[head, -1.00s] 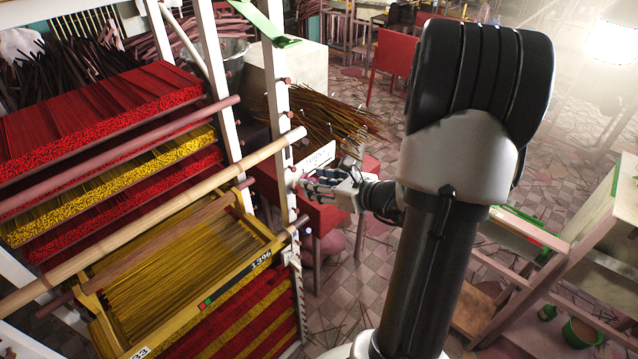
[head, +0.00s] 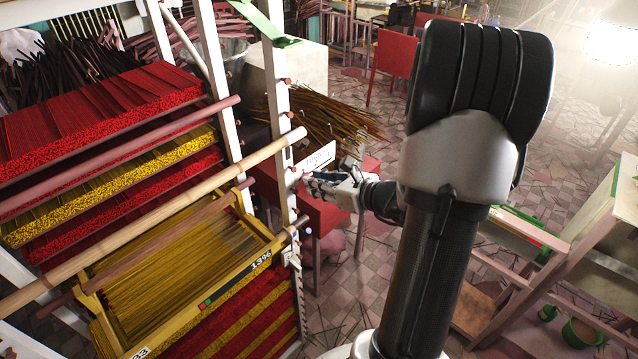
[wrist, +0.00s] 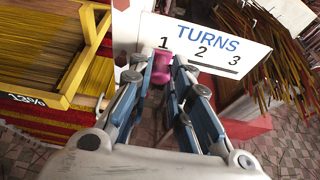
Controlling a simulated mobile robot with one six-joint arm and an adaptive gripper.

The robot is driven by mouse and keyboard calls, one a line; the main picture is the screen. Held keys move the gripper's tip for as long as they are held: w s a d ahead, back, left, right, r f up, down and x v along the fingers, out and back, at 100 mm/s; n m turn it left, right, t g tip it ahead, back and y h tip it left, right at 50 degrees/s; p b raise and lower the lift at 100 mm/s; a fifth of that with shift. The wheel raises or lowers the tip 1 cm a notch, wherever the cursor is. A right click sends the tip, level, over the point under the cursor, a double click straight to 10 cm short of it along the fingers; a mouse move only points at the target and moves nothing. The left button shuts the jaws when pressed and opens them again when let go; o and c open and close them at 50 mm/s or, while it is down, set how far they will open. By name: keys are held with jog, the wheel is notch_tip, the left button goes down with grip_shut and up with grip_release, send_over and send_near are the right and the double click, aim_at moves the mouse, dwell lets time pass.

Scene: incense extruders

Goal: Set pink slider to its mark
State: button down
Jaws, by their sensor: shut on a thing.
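The pink slider (wrist: 162,68) shows in the wrist view, just below the number 1 on a white card (wrist: 205,45) that reads TURNS 1 2 3. A dark line runs below the 2 and 3, to the slider's right. My gripper (wrist: 161,74) is shut on the slider, with a blue-padded finger on each side. The fingers partly cover the slider's sides. In the head view my gripper (head: 318,184) is beside the white rack post, below the white card (head: 317,159). The slider is too small to make out clearly there.
A white rack (head: 277,130) with red and yellow incense trays stands left of my gripper. A red stand (head: 325,216) and loose sticks (head: 330,120) are close by. Tiled floor (head: 375,290) is open below.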

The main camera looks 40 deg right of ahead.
jog(key=p, duration=0.2)
send_near(329, 162)
jog(key=x, duration=0.4)
jog(key=shift+w+a+f, duration=0.1)
jog(key=shift+a, duration=0.05)
jog(key=c, duration=1.5)
grip_release()
jog(key=shift+o, duration=0.2)
jog(key=v, duration=1.2)
jog(key=shift+f, duration=0.1)
